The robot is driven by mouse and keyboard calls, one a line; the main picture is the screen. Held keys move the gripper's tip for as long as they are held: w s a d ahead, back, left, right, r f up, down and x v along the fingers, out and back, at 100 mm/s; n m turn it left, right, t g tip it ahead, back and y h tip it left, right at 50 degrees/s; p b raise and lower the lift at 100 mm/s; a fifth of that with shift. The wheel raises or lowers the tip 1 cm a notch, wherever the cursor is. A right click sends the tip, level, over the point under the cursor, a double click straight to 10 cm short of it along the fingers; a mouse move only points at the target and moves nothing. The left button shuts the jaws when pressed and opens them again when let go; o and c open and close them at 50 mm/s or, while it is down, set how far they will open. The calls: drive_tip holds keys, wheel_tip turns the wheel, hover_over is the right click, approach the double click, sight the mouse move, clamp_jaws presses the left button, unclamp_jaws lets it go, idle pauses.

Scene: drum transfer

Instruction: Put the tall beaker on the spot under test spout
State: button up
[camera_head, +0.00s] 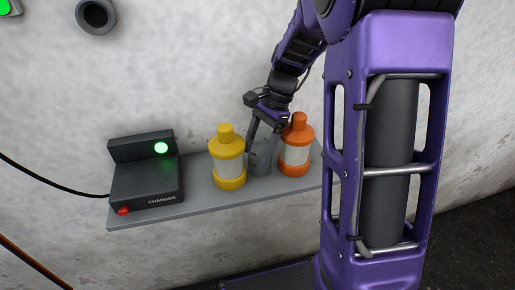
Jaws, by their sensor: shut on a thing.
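The tall beaker (261,160) is a grey, see-through cylinder on the wall shelf (215,192). It stands between a yellow bottle and an orange bottle. My gripper (264,140) reaches down from above and is shut on the beaker's upper part. The fingers hide some of the beaker's rim. Whether the beaker's base touches the shelf is hard to tell. A dark round pipe opening (96,15) sticks out of the wall at the top left; I cannot tell whether it is the test spout. No marked spot is visible.
The yellow bottle (228,170) is close on the beaker's left and the orange bottle (296,155) close on its right. A black charger (146,180) with a green light sits at the shelf's left end. My purple arm covers the right side.

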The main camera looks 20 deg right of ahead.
drive_tip(key=o, duration=1.3)
drive_tip(key=shift+r, duration=0.1)
drive_tip(key=w+d+v, duration=0.1)
drive_tip(key=v, duration=1.6)
drive_tip(key=b+x, duration=0.1)
drive_tip(key=x, duration=0.5)
drive_tip(key=b+x, duration=0.1)
drive_tip(key=x, duration=0.4)
drive_tip(key=b+x, duration=0.1)
drive_tip(key=x, duration=0.5)
drive_tip(key=shift+s+a+b, duration=0.15)
drive_tip(key=shift+s+b, duration=0.15)
drive_tip(key=shift+s, duration=0.05)
